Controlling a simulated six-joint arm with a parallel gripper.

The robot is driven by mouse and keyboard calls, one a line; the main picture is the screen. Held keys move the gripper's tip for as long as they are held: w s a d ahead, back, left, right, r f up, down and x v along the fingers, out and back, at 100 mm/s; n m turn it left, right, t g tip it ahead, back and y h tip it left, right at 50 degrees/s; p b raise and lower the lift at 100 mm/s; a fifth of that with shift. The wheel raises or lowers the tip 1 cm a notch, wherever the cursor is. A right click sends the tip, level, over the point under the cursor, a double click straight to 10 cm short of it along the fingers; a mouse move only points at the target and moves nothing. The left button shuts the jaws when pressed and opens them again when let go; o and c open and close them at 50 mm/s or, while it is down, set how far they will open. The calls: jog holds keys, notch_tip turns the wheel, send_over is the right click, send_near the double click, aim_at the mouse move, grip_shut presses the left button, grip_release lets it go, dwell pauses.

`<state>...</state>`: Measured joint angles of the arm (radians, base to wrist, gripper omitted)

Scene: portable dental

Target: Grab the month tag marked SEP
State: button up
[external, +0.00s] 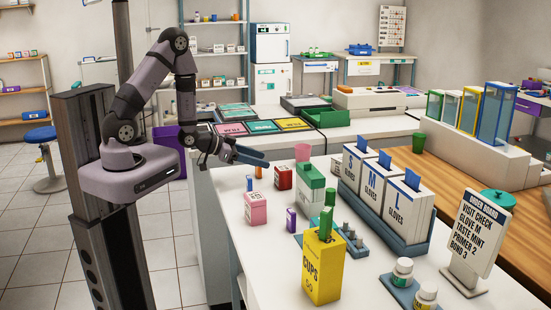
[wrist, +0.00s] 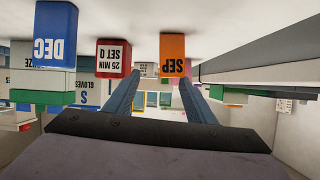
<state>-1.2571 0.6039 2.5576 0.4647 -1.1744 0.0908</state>
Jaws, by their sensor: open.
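The SEP tag (wrist: 173,56) is an orange block with black lettering, upside down in the wrist view. It lies ahead of my gripper (wrist: 161,78), in line with the gap between the fingers and nearer the right one. The two blue-grey fingers are apart with nothing between them.
A red box marked 25 MIN SET Q (wrist: 113,58) and a blue DEC block (wrist: 56,35) are left of the tag in the wrist view. In the external view, a pink box (external: 256,208), glove boxes (external: 405,210) and a yellow CUPS box (external: 322,270) stand on the counter.

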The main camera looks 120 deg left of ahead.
jog(key=shift+s+f+n, duration=0.6)
jog(key=shift+s+f, duration=0.2)
jog(key=shift+f, duration=0.1)
jog(key=shift+r+x, duration=0.15)
jog(key=shift+x, duration=1.2)
jog(key=shift+r+x, duration=0.1)
jog(key=shift+x, duration=1.2)
jog(key=shift+a+y, duration=0.15)
jog(key=shift+y, duration=0.15)
jog(key=shift+c, duration=0.6)
grip_shut()
jog(key=shift+o, duration=0.6)
grip_release()
